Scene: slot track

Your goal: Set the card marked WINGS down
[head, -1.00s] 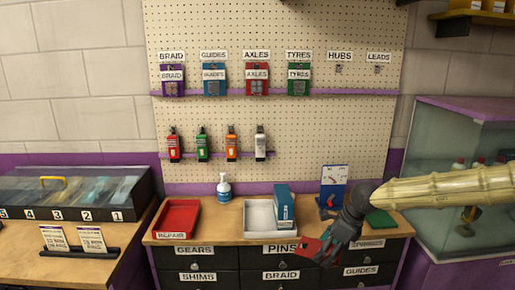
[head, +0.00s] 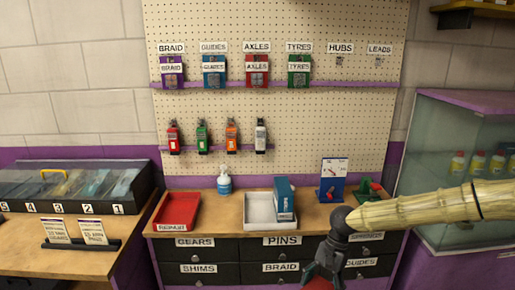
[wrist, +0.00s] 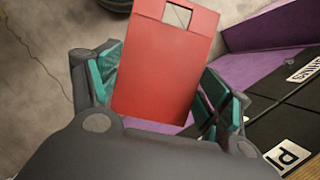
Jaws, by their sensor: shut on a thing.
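My gripper (head: 324,274) is low in front of the drawer unit at the bottom of the head view. It is shut on a red card (wrist: 165,65), which sits between the teal finger pads in the wrist view. The card has a square hole near its far end. The face I see is plain, so no WINGS mark is readable. In the head view only a sliver of red (head: 318,284) shows at the bottom edge. In the wrist view the card is above grey floor, beside the drawer fronts.
The wooden bench holds a red tray (head: 163,222), a pale tray (head: 250,225) with a blue box (head: 285,198), and a pump bottle (head: 224,182). Packs hang on the pegboard (head: 320,120); the HUBS and LEADS hooks are bare. A glass cabinet (head: 440,150) stands right.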

